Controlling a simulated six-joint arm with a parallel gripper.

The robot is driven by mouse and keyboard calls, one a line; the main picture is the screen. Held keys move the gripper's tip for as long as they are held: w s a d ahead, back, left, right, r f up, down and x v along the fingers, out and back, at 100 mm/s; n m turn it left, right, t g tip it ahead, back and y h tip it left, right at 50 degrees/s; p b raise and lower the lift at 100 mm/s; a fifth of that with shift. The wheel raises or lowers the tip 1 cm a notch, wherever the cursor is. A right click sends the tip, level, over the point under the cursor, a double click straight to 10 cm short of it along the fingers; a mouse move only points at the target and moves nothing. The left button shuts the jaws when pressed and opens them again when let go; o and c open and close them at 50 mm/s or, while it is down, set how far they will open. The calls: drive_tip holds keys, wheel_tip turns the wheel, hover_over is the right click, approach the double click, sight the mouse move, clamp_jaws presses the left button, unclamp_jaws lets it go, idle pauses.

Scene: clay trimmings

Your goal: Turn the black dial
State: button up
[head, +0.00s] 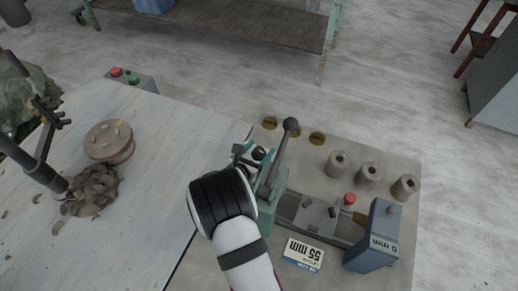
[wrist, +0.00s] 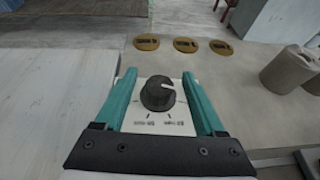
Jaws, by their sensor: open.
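The black dial (wrist: 158,94) sits on a white marked plate (wrist: 176,122) in the wrist view, with a pale pointer mark at its upper right. My gripper (wrist: 160,82) is open, its two teal fingers on either side of the dial with a visible gap to it on both sides. Whether the fingers are level with the dial or above it, I cannot tell. In the head view the dial (head: 258,153) shows as a small dark knob beside my gripper (head: 252,152), partly hidden by my wrist.
Three brass discs (wrist: 185,45) lie beyond the dial. Several grey clay cylinders (head: 367,174), a red button (head: 349,198) and a blue-grey block (head: 372,238) are to the right. Clay trimmings (head: 92,190) lie left.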

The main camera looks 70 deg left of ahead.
clamp_jaws()
idle(0.3)
drive_tip(key=m+t+h, duration=0.2)
drive_tip(key=m+h, duration=0.2)
drive_tip(key=shift+s, duration=0.1)
drive_tip(key=shift+m+t+h, duration=0.6)
drive_tip(key=shift+m+h, duration=1)
drive_tip(key=shift+h, duration=0.3)
drive_tip(key=shift+d+h, duration=0.1)
drive_tip(key=shift+h, duration=0.3)
unclamp_jaws()
